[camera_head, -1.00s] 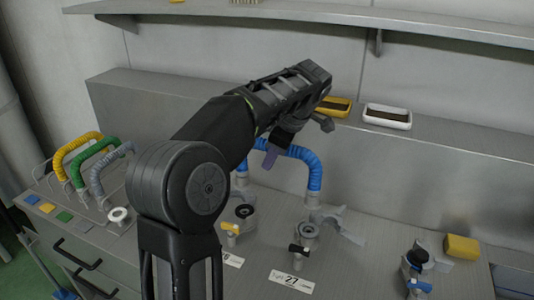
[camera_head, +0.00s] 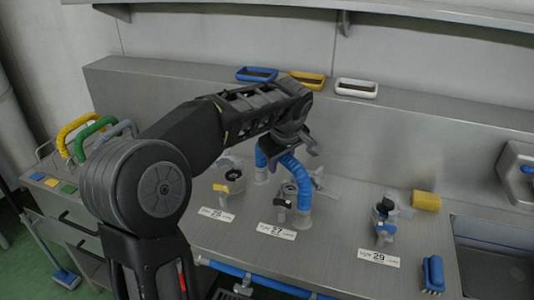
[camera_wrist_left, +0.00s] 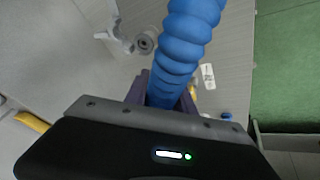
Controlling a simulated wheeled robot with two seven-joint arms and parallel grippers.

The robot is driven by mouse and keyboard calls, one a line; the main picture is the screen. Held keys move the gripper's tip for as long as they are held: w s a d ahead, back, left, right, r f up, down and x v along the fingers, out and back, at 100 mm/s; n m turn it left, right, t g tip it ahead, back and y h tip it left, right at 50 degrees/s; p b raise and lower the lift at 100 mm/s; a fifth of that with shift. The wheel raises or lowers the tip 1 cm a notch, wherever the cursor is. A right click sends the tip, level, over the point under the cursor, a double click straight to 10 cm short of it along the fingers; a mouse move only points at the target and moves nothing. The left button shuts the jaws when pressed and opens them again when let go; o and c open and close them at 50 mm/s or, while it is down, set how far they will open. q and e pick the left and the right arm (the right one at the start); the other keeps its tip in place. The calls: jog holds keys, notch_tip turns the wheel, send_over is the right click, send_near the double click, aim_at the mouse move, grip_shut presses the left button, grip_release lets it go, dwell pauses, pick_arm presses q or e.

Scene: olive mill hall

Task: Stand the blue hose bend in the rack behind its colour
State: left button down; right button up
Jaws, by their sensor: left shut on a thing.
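The blue hose bend (camera_head: 297,174) is an arch with pale end fittings, above the work table behind plate 27. My left gripper (camera_head: 290,148) is shut on it near the top of the arch. In the left wrist view the blue ribbed hose (camera_wrist_left: 185,45) runs up from between the fingers (camera_wrist_left: 165,92). I cannot tell how far its ends are above the table. The rack (camera_head: 42,150) stands at the left with yellow (camera_head: 75,132), green (camera_head: 95,135) and grey bends. Blue (camera_head: 37,176), yellow and green colour patches lie in front of it. My right gripper is not in view.
Valves with black handles stand behind plates 25 (camera_head: 216,214), 27 (camera_head: 276,231) and 29 (camera_head: 379,257). A yellow block (camera_head: 426,201) and blue brush (camera_head: 433,273) lie right, beside a sink. Several trays (camera_head: 356,88) sit on the back ledge. My arm partly covers the rack.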

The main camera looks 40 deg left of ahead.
pick_arm(q)
jog(key=s+d+f+m+h, duration=0.1)
jog(key=d+f+m+h, duration=0.2)
jog(key=d, duration=0.7)
jog(key=d+f+m+h, duration=0.2)
jog(key=d+f+m, duration=0.5)
jog(key=d+m, duration=0.3)
jog(key=shift+s+d+m+t+h, duration=0.25)
jog(key=shift+s+m+t+h, duration=0.15)
jog(key=shift+m, duration=0.5)
